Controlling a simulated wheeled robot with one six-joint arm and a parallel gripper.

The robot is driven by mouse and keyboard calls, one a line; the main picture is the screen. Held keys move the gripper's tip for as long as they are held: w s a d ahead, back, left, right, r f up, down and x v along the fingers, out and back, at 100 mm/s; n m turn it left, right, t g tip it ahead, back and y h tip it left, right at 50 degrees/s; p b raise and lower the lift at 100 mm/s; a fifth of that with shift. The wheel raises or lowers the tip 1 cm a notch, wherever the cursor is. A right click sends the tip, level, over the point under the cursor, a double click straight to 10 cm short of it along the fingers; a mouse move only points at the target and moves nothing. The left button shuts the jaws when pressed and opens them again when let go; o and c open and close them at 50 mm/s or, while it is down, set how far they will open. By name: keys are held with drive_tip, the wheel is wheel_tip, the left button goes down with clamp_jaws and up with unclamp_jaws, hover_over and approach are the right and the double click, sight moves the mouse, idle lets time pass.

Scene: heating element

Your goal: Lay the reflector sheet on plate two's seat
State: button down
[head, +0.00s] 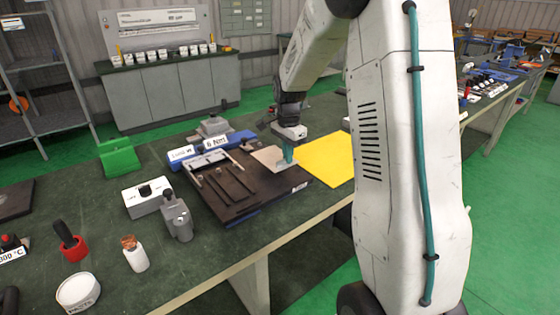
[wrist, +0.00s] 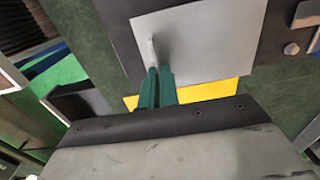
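A thin pale sheet (head: 268,156), which looks like the reflector sheet, is over the far right part of a dark plate (head: 276,189). In the wrist view the sheet (wrist: 205,45) is light grey, flat and roughly rectangular, with a small upright tab (wrist: 152,50). My gripper (head: 288,153) has teal fingers at the sheet's edge. In the wrist view its fingers (wrist: 157,75) are close together around the tab's near end. I cannot tell whether the sheet touches the plate or hovers just above it. No label reading plate two is legible.
Dark bars (head: 232,190) lie on the plate's left part. A yellow sheet (head: 328,159) lies to its right. A grey clamp-like device (head: 177,217), a white box (head: 147,197) and a green holder (head: 119,157) stand left. The front table edge is close to the plate.

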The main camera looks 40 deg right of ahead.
sight(280, 151)
drive_tip(key=w, duration=0.3)
drive_tip(key=shift+w+a+f, duration=0.15)
drive_tip(key=shift+a, duration=0.15)
drive_tip(key=shift+f, duration=1.75)
drive_tip(key=shift+f, duration=0.1)
drive_tip(key=c, duration=1.6)
unclamp_jaws()
drive_tip(key=shift+c, duration=0.2)
